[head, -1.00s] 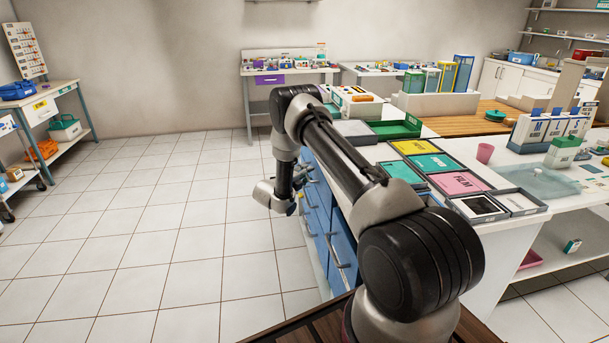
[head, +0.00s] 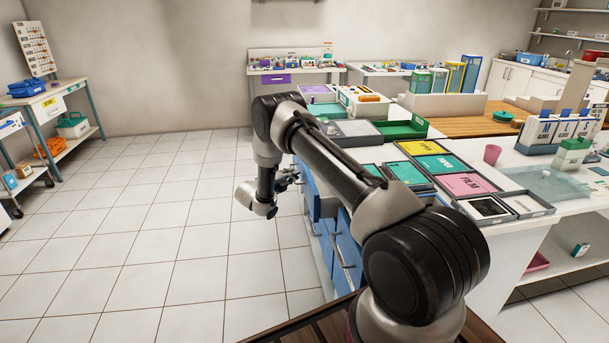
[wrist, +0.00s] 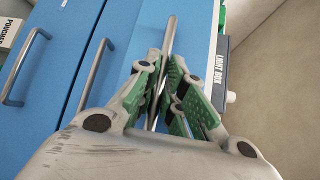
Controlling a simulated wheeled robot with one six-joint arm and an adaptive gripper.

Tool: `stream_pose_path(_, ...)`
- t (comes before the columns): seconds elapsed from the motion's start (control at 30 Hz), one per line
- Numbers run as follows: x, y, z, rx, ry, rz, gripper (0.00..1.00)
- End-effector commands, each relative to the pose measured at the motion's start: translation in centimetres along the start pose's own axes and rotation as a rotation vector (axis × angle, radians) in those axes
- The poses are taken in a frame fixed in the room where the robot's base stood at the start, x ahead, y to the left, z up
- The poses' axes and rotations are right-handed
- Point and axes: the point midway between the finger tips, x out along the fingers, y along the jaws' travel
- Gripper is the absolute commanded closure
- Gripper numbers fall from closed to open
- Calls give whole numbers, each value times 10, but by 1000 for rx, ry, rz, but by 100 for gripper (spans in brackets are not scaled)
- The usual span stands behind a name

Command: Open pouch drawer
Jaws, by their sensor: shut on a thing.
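A blue drawer front (wrist: 197,42) with a long metal bar handle (wrist: 170,35) fills the middle of the wrist view. My gripper (wrist: 163,85) is shut on this handle, with its green pads on both sides of the bar. In the head view my gripper (head: 288,181) is at the left side of the blue drawer cabinet (head: 345,248), partly hidden by my arm. The held drawer (head: 311,196) appears to stand out from the cabinet. A white label starting "POUCHE" (wrist: 9,33) shows at the wrist view's left edge. The drawer's inside is not visible.
A neighbouring blue drawer handle (wrist: 22,68) is left of my gripper in the wrist view. The counter above carries labelled trays (head: 445,165) and a green tray (head: 404,128). The tiled floor (head: 150,230) left of the cabinet is clear.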

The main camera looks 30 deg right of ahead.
Motion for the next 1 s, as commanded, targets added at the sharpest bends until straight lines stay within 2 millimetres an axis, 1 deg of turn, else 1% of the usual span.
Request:
stream_pose_path(0.03,-12,4,11,0,-6,1,100)
stream_pose_path(0.2,-43,14,42,-1,-4,1,100)
stream_pose_path(0.4,-75,23,74,-1,-3,1,100)
stream_pose_path(0.5,-88,27,86,-1,-2,1,100)
stream_pose_path(0.73,-106,32,105,-2,-1,1,100)
stream_pose_path(1.0,-112,34,111,-2,1,1,100)
